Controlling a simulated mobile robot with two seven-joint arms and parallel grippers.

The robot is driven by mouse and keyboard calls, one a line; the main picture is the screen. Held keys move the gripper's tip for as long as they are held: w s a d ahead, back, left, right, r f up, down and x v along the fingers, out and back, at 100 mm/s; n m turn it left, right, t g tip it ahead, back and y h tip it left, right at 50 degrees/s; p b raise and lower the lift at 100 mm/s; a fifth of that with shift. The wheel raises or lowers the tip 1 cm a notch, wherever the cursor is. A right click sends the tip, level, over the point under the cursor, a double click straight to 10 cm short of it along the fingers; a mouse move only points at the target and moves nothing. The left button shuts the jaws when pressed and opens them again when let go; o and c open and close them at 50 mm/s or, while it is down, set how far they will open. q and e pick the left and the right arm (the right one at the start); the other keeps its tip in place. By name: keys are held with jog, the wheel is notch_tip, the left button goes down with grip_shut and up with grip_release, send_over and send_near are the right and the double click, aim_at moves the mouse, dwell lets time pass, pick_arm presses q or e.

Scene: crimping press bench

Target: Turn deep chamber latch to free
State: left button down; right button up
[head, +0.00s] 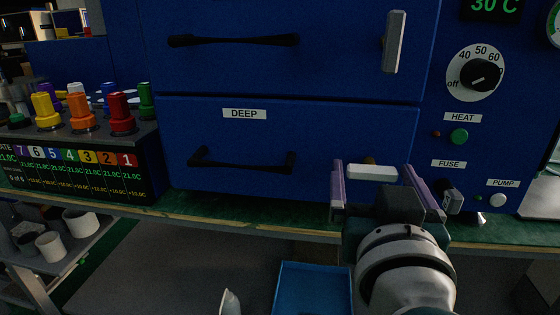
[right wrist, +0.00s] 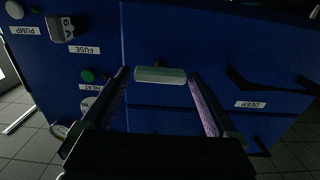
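The deep chamber is the blue lower drawer front labelled DEEP (head: 244,114). Its latch (head: 372,172) is a pale bar lying level near the front's lower right corner, on a brownish pivot. The latch also shows in the right wrist view (right wrist: 161,75). My right gripper (head: 377,182) is open, with one purple-lined finger beyond each end of the bar. In the right wrist view its fingertips (right wrist: 159,76) stand at either side of the latch with small gaps. Whether they overlap the bar in depth is hard to tell. My left gripper is not in view.
An upper drawer has a black handle (head: 234,40) and an upright pale latch (head: 394,42). The heat dial (head: 480,75), green button (head: 459,136) and fuse block (head: 453,200) are at the right. Coloured knobs (head: 122,112) stand left. A blue tray (head: 312,290) is below.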

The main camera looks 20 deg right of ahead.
jog(key=c, duration=1.1)
jog(key=shift+n+b, duration=0.3)
jog(key=shift+n, duration=0.3)
jog(key=n, duration=0.2)
jog(key=shift+a+n+b, duration=0.1)
jog(key=shift+n+b, duration=0.2)
jog(key=n, duration=0.9)
jog(key=shift+w, duration=0.1)
jog(key=shift+a+f+n+p, duration=0.15)
jog(key=shift+n+p, duration=0.5)
jog(key=shift+n, duration=1.85)
